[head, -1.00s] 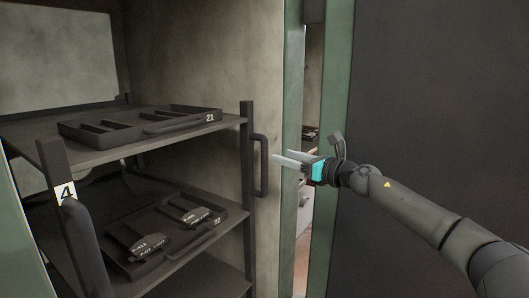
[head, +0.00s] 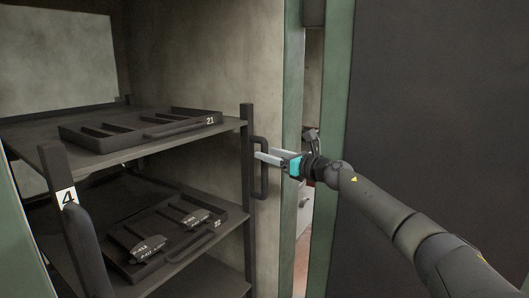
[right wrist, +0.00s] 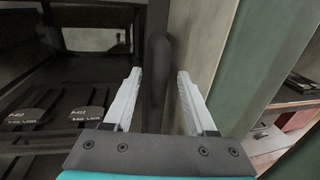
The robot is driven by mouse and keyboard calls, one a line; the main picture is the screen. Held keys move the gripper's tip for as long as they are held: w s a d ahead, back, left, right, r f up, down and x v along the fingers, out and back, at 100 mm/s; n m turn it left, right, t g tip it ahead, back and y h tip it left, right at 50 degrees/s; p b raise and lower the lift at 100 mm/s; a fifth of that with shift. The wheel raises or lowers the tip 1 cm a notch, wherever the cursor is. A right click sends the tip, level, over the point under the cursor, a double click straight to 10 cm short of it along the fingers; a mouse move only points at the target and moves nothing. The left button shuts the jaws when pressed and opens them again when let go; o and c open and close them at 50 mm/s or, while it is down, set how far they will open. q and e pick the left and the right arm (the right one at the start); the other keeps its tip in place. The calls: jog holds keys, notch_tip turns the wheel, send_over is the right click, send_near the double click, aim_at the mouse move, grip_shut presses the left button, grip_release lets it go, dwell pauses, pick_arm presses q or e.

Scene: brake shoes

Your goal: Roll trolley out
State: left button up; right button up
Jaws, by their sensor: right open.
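The trolley (head: 130,123) is a dark shelved rack inside a cabinet, with a label "4" (head: 67,197) on its left post. A vertical black handle (head: 263,185) stands on its right post. My right gripper (head: 262,156) is open at the upper part of this handle. In the right wrist view the handle (right wrist: 157,75) stands between the two open fingers (right wrist: 158,90), and I see no finger closed on it. A second dark handle (head: 85,245) is at the left post. My left gripper is not in view.
A tray marked 21 (head: 150,132) lies on the top shelf. A lower tray (head: 130,265) holds brake shoes (head: 148,248). A green cabinet frame (head: 336,90) and a dark panel (head: 440,90) stand to the right of the trolley.

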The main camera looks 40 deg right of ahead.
jog(key=shift+w+a, duration=0.1)
jog(key=shift+w, duration=1.05)
grip_shut()
dwell(0.9)
